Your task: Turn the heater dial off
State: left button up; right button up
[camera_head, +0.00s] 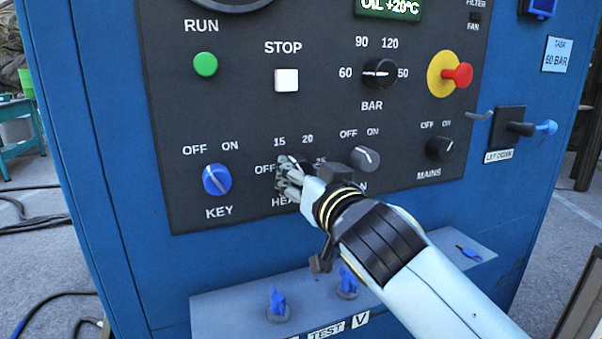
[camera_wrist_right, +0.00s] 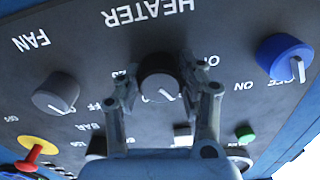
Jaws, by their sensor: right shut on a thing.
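The heater dial (camera_wrist_right: 158,82) is a round black knob with a pale pointer line, under the upside-down HEATER label in the right wrist view. Its pointer slants toward the lower right there, which is up and left on the panel. My right gripper (camera_wrist_right: 157,88) has one finger on each side of the dial and is shut on it. In the head view the right gripper (camera_head: 288,176) comes in from the lower right and hides most of the dial and part of its scale, which reads OFF, 15, 20 and 25. My left gripper is not in view.
The blue key knob (camera_head: 217,179) is left of the dial and the grey fan knob (camera_head: 365,159) is right of it. A ledge (camera_head: 235,307) with blue keys juts out below.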

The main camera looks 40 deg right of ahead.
jog(key=shift+n, duration=0.3)
jog(key=shift+r+n+p, duration=0.1)
jog(key=shift+n+p, duration=0.6)
jog(key=shift+n, duration=0.3)
jog(key=n+p, duration=0.1)
jog(key=n, duration=0.2)
jog(key=shift+n+p, duration=0.3)
jog(key=n+p, duration=0.2)
jog(key=n, duration=0.3)
jog(key=shift+d+n, duration=0.1)
jog(key=shift+n, duration=0.2)
jog(key=o, duration=1.2)
